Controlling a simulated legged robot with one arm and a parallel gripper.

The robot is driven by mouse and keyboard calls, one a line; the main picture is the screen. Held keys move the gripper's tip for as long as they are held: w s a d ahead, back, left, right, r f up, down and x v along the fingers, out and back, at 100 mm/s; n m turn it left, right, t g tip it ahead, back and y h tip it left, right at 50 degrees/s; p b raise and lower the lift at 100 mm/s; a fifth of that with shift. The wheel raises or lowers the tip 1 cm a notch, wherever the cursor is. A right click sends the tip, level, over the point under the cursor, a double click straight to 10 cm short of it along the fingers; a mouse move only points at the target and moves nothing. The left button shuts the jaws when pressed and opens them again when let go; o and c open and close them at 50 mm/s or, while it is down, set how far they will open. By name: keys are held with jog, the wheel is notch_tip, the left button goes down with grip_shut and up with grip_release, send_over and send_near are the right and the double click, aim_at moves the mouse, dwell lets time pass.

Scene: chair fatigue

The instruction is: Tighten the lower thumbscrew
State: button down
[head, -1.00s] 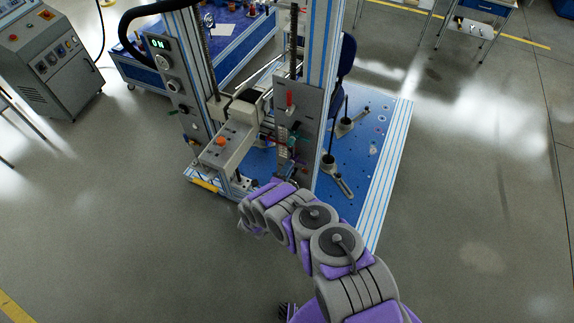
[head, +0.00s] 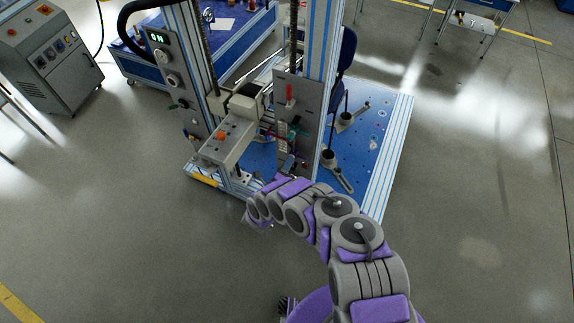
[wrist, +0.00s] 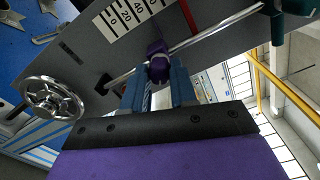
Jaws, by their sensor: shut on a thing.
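In the wrist view, a purple thumbscrew (wrist: 157,60) sits on a thin metal rod beside a grey plate. The blue fingers of my gripper (wrist: 158,78) are shut on it, one on each side. Its far side and the exact contact faces are hidden. In the head view, my arm reaches to the front of the test rig's upright plate (head: 297,95). The gripper and the purple thumbscrew are too small and covered there to make out clearly.
The wrist view shows a metal handwheel (wrist: 52,97) at left, a numbered scale (wrist: 128,17) above and a teal part (wrist: 288,15) at upper right. A control box with an orange button (head: 220,136) stands left of my arm. The floor (head: 470,200) is clear at right.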

jog(key=shift+f, duration=0.15)
jog(key=c, duration=0.9)
grip_release()
jog(key=b+v, duration=0.1)
jog(key=v, duration=1.6)
jog(key=shift+s+a, duration=0.15)
jog(key=shift+s, duration=0.05)
